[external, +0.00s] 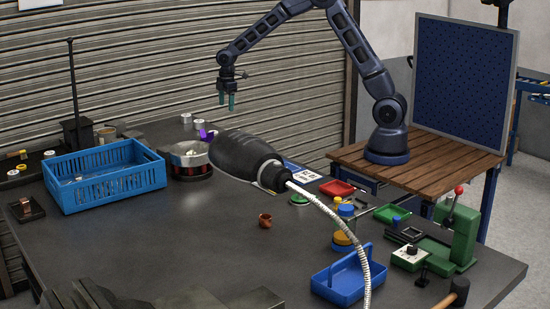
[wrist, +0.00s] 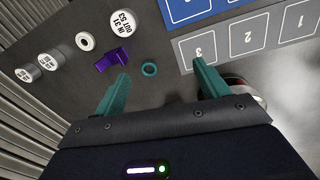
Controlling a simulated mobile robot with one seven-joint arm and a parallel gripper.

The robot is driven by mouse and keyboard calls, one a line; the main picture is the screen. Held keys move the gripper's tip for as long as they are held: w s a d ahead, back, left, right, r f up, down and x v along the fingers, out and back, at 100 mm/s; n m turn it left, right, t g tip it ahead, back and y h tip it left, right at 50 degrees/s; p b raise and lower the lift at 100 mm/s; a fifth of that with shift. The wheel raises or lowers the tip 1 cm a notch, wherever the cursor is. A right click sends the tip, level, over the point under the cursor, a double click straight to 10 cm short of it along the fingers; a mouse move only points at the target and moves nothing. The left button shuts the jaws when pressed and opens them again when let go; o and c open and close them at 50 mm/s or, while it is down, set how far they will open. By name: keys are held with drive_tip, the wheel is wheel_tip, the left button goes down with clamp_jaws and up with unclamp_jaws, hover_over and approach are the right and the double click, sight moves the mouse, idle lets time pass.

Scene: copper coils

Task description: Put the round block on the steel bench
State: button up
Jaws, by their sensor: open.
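My gripper (external: 230,103) hangs in the air above the far part of the dark bench (external: 215,250). In the wrist view my gripper (wrist: 160,71) has its two teal fingers apart. No single thing is plainly the round block. Round things in the wrist view are a white labelled cylinder (wrist: 123,23), a white ring-shaped piece (wrist: 85,41) and two more white labelled cylinders (wrist: 47,61) at the left. A purple bracket-like piece (wrist: 112,60) lies just left of the ring.
A blue-and-grey numbered board (wrist: 240,40) lies at the right of the wrist view. A blue crate (external: 110,182), a round metal fixture (external: 190,160) and a large dark tool with a pale cable (external: 240,160) occupy the bench. Its middle front has free room.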

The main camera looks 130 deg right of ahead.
drive_tip(key=w+a+r+t, duration=0.1)
drive_tip(key=a+r, duration=0.5)
drive_tip(key=a, duration=0.5)
drive_tip(key=w+a+r+h, duration=0.1)
drive_tip(key=a+r, duration=0.5)
drive_tip(key=a, duration=0.5)
drive_tip(key=w+a+r+t, duration=0.1)
drive_tip(key=w+a+r, duration=0.1)
drive_tip(key=a+r, duration=0.65)
drive_tip(key=s+a+r, duration=0.1)
drive_tip(key=s+a, duration=0.2)
drive_tip(key=a, duration=0.3)
drive_tip(key=s+a+n+t, duration=0.1)
drive_tip(key=s+a, duration=0.2)
drive_tip(key=a, duration=0.4)
drive_tip(key=s+a+r, duration=0.1)
drive_tip(key=s+a, duration=0.3)
drive_tip(key=a, duration=0.2)
drive_tip(key=s+a+f+t+y, duration=0.1)
drive_tip(key=s+a+f, duration=0.1)
drive_tip(key=s+a, duration=0.7)
drive_tip(key=shift+s+f+n, duration=0.2)
drive_tip(key=shift+s+n, duration=0.1)
drive_tip(key=shift+s, duration=0.5)
